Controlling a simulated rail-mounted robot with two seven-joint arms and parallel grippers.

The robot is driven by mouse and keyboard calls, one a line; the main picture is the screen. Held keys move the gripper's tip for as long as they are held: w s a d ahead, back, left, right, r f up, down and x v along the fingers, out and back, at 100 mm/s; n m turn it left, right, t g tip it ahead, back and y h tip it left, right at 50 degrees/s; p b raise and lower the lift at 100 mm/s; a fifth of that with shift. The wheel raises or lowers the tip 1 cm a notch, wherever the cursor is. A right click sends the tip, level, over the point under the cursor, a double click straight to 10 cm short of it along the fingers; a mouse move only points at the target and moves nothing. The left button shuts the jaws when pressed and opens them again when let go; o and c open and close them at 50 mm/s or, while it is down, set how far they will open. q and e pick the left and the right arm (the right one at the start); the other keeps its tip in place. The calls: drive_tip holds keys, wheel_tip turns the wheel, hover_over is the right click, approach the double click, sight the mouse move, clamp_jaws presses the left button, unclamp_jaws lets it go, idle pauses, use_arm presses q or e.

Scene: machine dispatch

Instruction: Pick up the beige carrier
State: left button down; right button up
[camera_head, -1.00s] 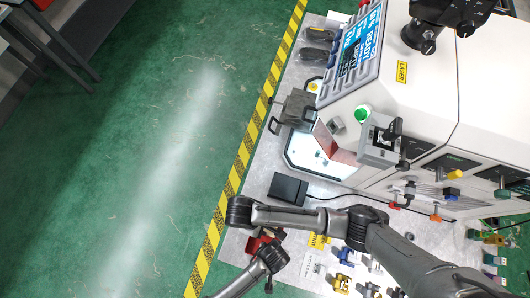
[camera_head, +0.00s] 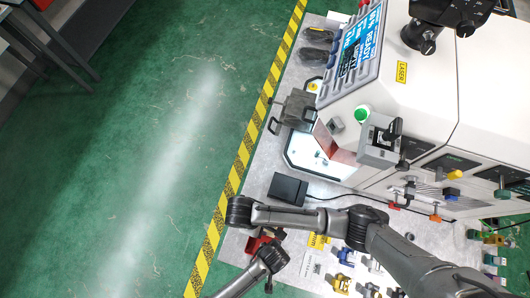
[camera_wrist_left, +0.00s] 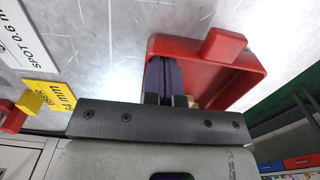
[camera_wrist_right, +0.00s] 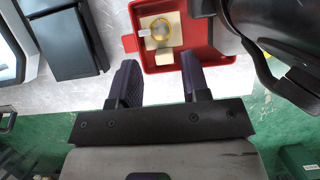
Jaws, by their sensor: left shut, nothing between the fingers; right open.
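The beige carrier (camera_wrist_right: 160,28) lies in a red tray (camera_wrist_right: 147,61) in the right wrist view; a gold ring shows on it. My right gripper (camera_wrist_right: 158,78) is open and empty, its fingertips pointing toward the tray's near edge. In the left wrist view, my left gripper (camera_wrist_left: 166,65) is shut with nothing in it. Its fingers overlap the red tray (camera_wrist_left: 225,60) in the picture, and a small bit of beige (camera_wrist_left: 193,102) shows beside them. In the head view the red tray (camera_head: 256,243) is partly hidden by my arms, and the jaws cannot be made out.
A black box (camera_head: 288,188) with a cable lies near the tray, also in the right wrist view (camera_wrist_right: 68,42). The white machine (camera_head: 440,95) stands at the right. Small coloured parts (camera_head: 345,256) and yellow label plates (camera_wrist_left: 50,94) lie nearby. The green floor is clear.

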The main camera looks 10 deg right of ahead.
drive_tip(key=shift+f, duration=0.1)
idle(0.4)
drive_tip(key=o, duration=0.8)
drive_tip(key=shift+c, duration=0.2)
drive_tip(key=n, duration=0.3)
drive_tip(key=shift+w+n+t+y, duration=0.1)
drive_tip(key=shift+n+t+y, duration=0.2)
drive_tip(key=shift+y, duration=0.1)
drive_tip(key=f+n+y, duration=0.1)
drive_tip(key=n, duration=0.3)
drive_tip(key=d+f+n+t+y, duration=0.1)
drive_tip(key=n, duration=0.4)
drive_tip(key=s+f+n+y, duration=0.1)
drive_tip(key=f+n, duration=0.1)
drive_tip(key=n, duration=0.3)
drive_tip(key=shift+d+t, duration=0.15)
drive_tip(key=shift+t, duration=0.15)
drive_tip(key=shift+d+f, duration=0.15)
drive_tip(key=shift+f, duration=1.2)
drive_tip(key=shift+d+f, duration=0.1)
drive_tip(key=shift+f, duration=1.25)
